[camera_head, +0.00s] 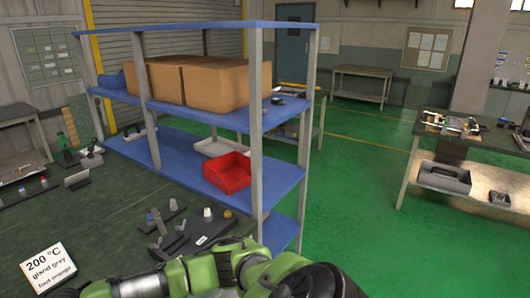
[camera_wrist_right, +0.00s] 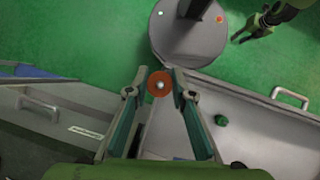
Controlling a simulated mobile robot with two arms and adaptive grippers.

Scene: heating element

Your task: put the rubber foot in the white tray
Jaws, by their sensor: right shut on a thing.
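The white tray (camera_head: 215,147) lies on the middle board of the blue shelf, behind a red bin; its near right part is hidden by the bin. My right gripper (camera_wrist_right: 159,88) is shut on a round orange piece with a pale centre, the rubber foot (camera_wrist_right: 152,79), held between its fingertips. The foot does not show in the head view. Another green and dark gripper, seemingly my left one (camera_wrist_right: 248,33), shows at the top right of the right wrist view; its opening is unclear. A green arm of mine crosses the bottom of the head view.
A grey post (camera_head: 257,130) stands in front of the bin's right side. A card (camera_head: 48,262) reads "gland grey, foot orange". Green floor right of the shelf is clear.

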